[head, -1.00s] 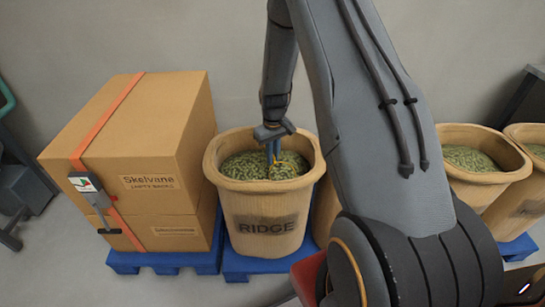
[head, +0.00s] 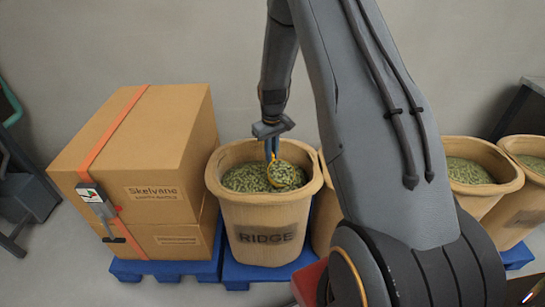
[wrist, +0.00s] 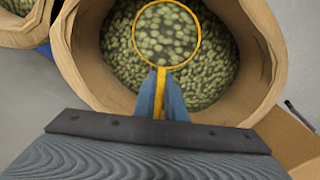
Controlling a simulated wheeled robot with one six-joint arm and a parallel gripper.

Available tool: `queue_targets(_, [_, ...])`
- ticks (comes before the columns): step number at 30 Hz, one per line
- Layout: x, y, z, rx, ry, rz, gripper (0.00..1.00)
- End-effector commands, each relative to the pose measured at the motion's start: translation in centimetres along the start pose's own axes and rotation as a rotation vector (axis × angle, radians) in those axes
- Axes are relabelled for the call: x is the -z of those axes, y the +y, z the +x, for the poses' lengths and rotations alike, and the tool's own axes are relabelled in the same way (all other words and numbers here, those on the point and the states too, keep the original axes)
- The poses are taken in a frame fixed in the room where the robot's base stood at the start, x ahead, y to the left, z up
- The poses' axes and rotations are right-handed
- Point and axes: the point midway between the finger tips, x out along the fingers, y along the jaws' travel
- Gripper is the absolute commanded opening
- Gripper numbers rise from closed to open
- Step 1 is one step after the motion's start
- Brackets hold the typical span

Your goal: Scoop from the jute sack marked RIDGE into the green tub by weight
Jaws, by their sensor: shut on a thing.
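The jute sack marked RIDGE (head: 265,222) stands open on a blue pallet, full of green pellets (head: 245,178). My gripper (head: 271,150) is over the sack's mouth, shut on the handle of a yellow scoop (head: 285,174). In the wrist view, the gripper (wrist: 161,95) holds the yellow handle, and the scoop's round rim (wrist: 201,38) encloses green pellets. The scoop is inside the outline of the sack's mouth; I cannot tell whether it is clear of the pellets below.
Strapped cardboard boxes (head: 125,170) stand left of the sack on a blue pallet (head: 170,271). More open sacks of pellets (head: 483,172) stand at the right. My arm covers the middle right. A grey wall is behind.

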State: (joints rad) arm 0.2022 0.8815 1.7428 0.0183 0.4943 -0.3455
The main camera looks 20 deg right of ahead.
Motion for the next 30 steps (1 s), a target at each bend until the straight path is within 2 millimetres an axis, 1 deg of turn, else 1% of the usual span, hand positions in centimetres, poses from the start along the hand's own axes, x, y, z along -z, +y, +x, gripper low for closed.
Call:
queue_targets(1, [0.1, 0.0, -0.6, -0.001, 0.002, 0.0, 0.0])
queue_targets(29, [0.8, 0.0, -7.3, -0.001, 0.002, -0.001, 0.0])
queue_targets(30, [1.3, 0.0, -7.1, 0.0, -0.016, -0.003, 0.0])
